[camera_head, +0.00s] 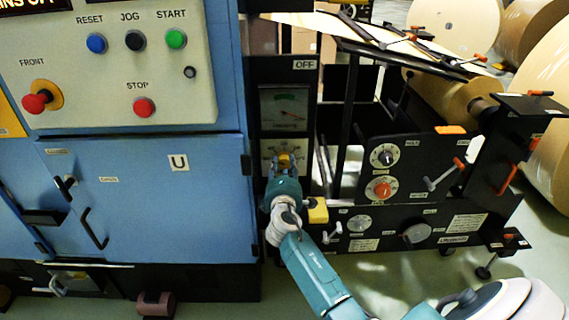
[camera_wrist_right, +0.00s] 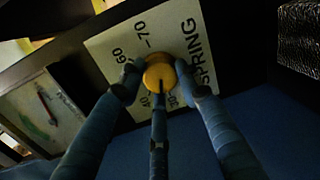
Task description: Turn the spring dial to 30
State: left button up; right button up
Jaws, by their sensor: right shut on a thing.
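The spring dial is a round yellow knob (camera_wrist_right: 159,76) on a white plate marked SPRING (camera_wrist_right: 190,35). In the wrist view, 70 and 60 show on the plate, with what look like 40 and 30 at its lower edge. A dark line on the knob points toward that lower edge; a finger partly covers there, so I cannot tell its exact number. My right gripper (camera_wrist_right: 160,92) is shut on the knob, its fingers around it. In the head view the right gripper (camera_head: 284,167) covers much of the knob, below a gauge (camera_head: 286,108). My left gripper is out of view.
A blue cabinet (camera_head: 150,200) with buttons stands left of the dial. To the right, a black machine frame (camera_head: 480,208) carries other knobs (camera_head: 381,188) and protruding handles. A yellow block (camera_head: 318,211) sits close beside my right arm. Large paper rolls (camera_head: 545,100) stand behind.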

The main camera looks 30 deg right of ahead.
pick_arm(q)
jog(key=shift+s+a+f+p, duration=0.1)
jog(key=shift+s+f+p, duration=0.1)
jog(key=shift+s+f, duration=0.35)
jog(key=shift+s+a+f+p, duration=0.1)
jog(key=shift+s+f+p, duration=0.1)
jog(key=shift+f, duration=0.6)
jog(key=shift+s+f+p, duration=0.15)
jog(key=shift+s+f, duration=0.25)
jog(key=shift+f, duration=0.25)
pick_arm(e)
jog(key=shift+a+n, duration=0.15)
jog(key=shift+n, duration=1.85)
jog(key=o, duration=1.2)
jog(key=shift+w+f, duration=0.1)
jog(key=shift+c, duration=0.2)
jog(key=f+v, duration=0.1)
jog(key=v, duration=1.1)
jog(key=shift+r, duration=0.45)
jog(key=shift+a+f, duration=0.1)
jog(key=shift+f, duration=0.05)
